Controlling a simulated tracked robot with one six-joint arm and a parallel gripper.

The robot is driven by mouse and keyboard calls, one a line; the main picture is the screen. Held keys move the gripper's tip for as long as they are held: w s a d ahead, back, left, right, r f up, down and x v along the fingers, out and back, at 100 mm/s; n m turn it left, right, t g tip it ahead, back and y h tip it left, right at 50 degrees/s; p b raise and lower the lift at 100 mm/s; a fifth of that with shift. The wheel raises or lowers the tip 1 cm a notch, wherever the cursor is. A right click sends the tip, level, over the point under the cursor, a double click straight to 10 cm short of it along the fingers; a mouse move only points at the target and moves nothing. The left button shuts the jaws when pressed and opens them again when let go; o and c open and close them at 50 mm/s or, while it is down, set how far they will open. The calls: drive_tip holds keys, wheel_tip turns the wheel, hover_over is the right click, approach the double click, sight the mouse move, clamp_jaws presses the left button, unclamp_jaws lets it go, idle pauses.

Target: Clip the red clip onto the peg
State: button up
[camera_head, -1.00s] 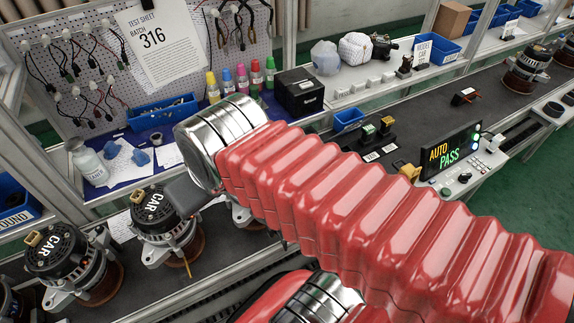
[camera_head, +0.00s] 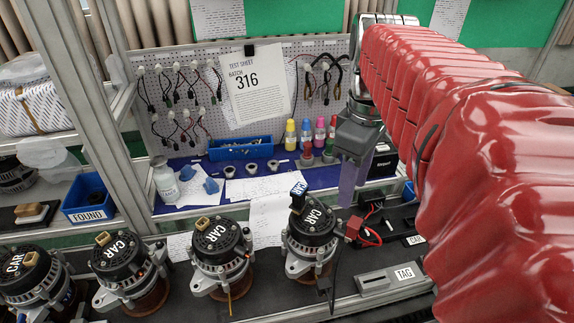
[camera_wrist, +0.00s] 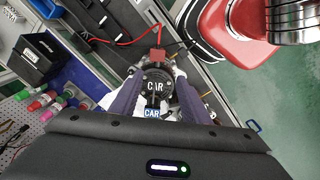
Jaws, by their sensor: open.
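The red clip (camera_head: 353,227), a small red block on a red wire, is at the right side of the rightmost alternator (camera_head: 310,240) in the head view. In the wrist view the red clip (camera_wrist: 158,54) is just beyond the alternator's black CAR cap (camera_wrist: 156,80). I cannot tell whether they touch. A dark upright post (camera_head: 297,203) with a blue CAR tag stands on the cap; I cannot tell whether it is the peg. My gripper (camera_head: 350,195) points down by this alternator. The wrist view shows my gripper (camera_wrist: 155,97) open, its purple fingers apart and empty.
Several other alternators stand in a row to the left, the closest one (camera_head: 221,250) beside it. A grey TAG block (camera_head: 386,280) lies at right. A black box (camera_head: 384,160), bottles and a pegboard (camera_head: 180,75) are behind. A black lead (camera_head: 331,285) hangs in front.

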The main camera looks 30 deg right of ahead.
sight(355, 221)
drive_tip(key=shift+s+d+r+n+g, duration=0.15)
drive_tip(key=shift+s+d+r, duration=0.05)
drive_tip(key=shift+d, duration=0.25)
drive_tip(key=shift+s+d+r+n+g, duration=0.15)
drive_tip(key=shift+s+d+r, duration=0.05)
drive_tip(key=shift+d, duration=0.25)
drive_tip(key=shift+f, duration=4.35)
drive_tip(key=shift+f, duration=2.6)
drive_tip(key=c, duration=1)
